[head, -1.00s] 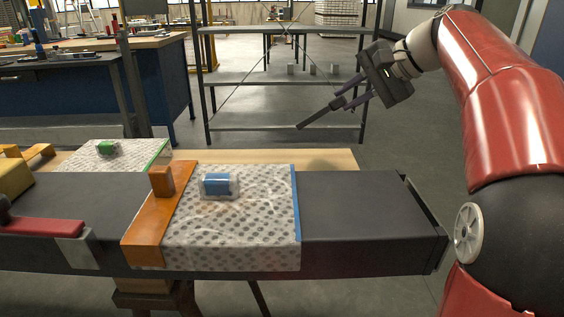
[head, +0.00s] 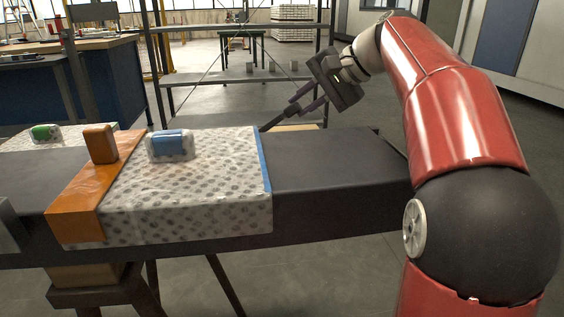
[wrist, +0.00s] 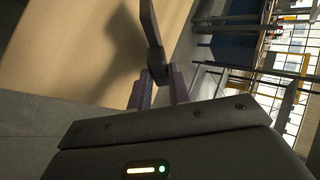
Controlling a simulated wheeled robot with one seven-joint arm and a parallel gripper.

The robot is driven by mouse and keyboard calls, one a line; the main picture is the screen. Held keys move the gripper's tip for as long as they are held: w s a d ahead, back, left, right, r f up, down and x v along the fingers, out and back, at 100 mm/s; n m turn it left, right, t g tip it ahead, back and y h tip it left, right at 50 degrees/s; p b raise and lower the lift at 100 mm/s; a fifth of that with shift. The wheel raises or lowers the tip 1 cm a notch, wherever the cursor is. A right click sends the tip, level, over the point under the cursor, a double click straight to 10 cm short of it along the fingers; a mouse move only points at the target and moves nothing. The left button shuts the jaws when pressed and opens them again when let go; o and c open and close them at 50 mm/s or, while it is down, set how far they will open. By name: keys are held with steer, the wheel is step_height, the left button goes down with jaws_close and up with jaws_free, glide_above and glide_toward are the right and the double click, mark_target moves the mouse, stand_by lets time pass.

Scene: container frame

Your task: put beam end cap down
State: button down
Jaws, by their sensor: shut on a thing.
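My gripper (head: 307,101) is shut on a dark, flat end cap (head: 273,121), held by its stem. In the head view the cap shows as a thin tilted strip, just beyond the far edge of the dark beam (head: 335,178). In the wrist view the cap (wrist: 152,28) sticks out from between the purple fingertips of my gripper (wrist: 158,82), over a pale wooden surface (wrist: 60,45). The cap's dark shadow falls on that wood. A gap between cap and wood seems to show, but I cannot tell how large.
A patterned wrap (head: 185,195) with blue and orange edges covers part of the beam; a blue wrapped block (head: 170,145) and an orange block (head: 100,143) stand on it. A metal shelf rack (head: 240,78) stands behind. The beam's right part is bare.

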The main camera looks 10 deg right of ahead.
steer(key=shift+f, duration=0.5)
steer(key=c, duration=1.5)
jaws_free()
steer(key=shift+o, duration=0.2)
steer(key=p+v, duration=0.4)
steer(key=v, duration=0.4)
steer(key=shift+p, duration=0.3)
